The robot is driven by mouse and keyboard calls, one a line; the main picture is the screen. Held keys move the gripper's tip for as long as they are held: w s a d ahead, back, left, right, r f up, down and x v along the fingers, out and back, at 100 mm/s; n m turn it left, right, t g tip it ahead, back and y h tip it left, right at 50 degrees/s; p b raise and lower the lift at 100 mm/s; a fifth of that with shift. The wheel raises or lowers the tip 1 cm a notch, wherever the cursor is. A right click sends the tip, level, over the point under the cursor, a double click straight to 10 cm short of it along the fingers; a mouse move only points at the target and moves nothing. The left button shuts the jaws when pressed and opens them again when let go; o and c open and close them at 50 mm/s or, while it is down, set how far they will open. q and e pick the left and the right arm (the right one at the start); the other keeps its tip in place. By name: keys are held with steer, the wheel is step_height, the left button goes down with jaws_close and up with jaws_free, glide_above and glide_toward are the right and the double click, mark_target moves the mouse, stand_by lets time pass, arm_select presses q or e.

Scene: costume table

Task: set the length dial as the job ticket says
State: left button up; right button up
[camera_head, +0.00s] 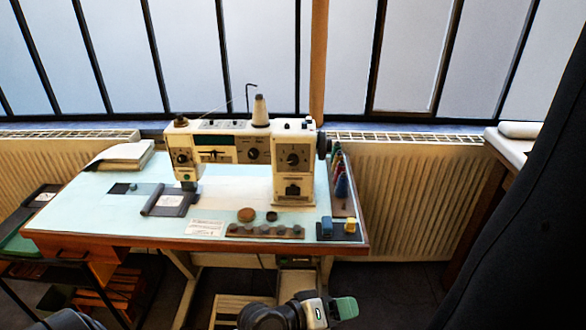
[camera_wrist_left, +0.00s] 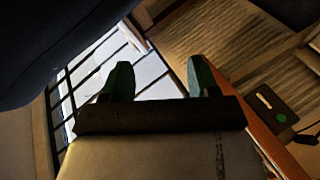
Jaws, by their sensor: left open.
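A cream sewing machine (camera_head: 230,140) stands on the pale blue table in the head view. Another round dial (camera_head: 253,154) sits on the arm, and one more (camera_head: 182,159) is on the left head. The labels are too small to read, so I cannot tell which is the length dial. A small printed white paper (camera_head: 205,228), possibly the job ticket, lies near the table's front edge; its text is unreadable. My left gripper (camera_head: 343,308) is low in front of the table, away from the machine. Its green fingertips are apart and empty in the left wrist view (camera_wrist_left: 160,78).
A dark strip with several round pieces (camera_head: 265,232) lies at the front edge. Blue and yellow blocks (camera_head: 338,226) sit at the front right corner. Several thread spools (camera_head: 341,180) stand right of the machine. A folded cloth (camera_head: 122,155) lies back left. The table's left front is mostly clear.

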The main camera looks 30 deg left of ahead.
arm_select(q)
steer(key=w+a+r+n+t+y, duration=0.7)
steer(key=w+a+r+n+t, duration=0.5)
steer(key=n, duration=0.9)
steer(key=n+g+y, duration=0.8)
steer(key=n+y, duration=0.3)
steer(key=n, duration=0.9)
glide_toward(293, 162)
steer(key=shift+h, duration=0.4)
steer(key=x, duration=0.4)
steer(key=b+x, duration=0.1)
steer(key=x, duration=0.3)
steer(key=shift+w+a+r, duration=0.15)
steer(key=shift+a+r, duration=0.1)
steer(key=shift+a, duration=0.05)
steer(key=shift+c, duration=0.2)
